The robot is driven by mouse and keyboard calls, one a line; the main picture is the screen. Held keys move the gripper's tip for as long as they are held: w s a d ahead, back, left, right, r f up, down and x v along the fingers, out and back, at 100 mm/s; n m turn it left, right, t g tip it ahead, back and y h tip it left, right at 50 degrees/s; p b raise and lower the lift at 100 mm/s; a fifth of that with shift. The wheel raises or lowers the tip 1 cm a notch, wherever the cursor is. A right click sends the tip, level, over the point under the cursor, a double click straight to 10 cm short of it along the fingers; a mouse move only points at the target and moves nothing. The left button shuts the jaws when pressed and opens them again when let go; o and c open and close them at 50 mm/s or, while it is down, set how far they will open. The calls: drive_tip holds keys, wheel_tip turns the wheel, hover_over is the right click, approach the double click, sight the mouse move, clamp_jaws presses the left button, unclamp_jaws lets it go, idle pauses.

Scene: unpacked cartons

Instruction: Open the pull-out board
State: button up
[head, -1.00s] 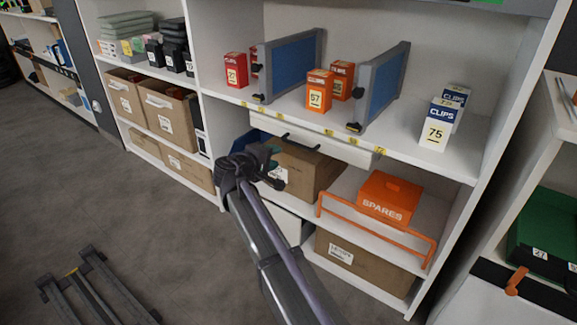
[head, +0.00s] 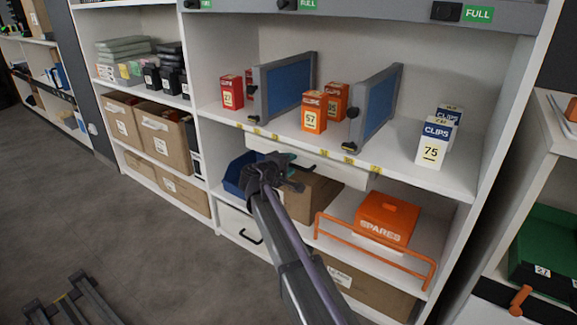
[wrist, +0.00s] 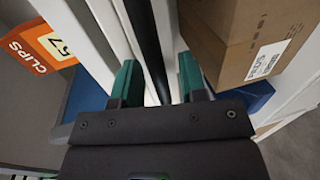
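The pull-out board (head: 335,173) is a white panel lying flat under the middle shelf of the white unit, close against its front edge. Its dark bar handle (wrist: 148,45) shows in the wrist view; in the head view my gripper largely covers it. My gripper (head: 290,168) is at the board's front, left of its middle. In the wrist view its two green fingertips (wrist: 158,82) are apart, and the dark bar runs up between them. A gap shows beside the bar, so the fingers do not look closed on it. Whether either finger touches it, I cannot tell.
Above the board stand blue-panelled dividers (head: 285,88) and clips boxes (head: 314,112). Below are a cardboard carton (head: 312,195), a blue bin (head: 236,176), an orange spares box (head: 387,218) and an orange rail (head: 372,252). Open grey floor (head: 110,235) lies to the left.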

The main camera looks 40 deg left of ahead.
drive_tip(key=shift+c, duration=0.2)
clamp_jaws()
idle(0.3)
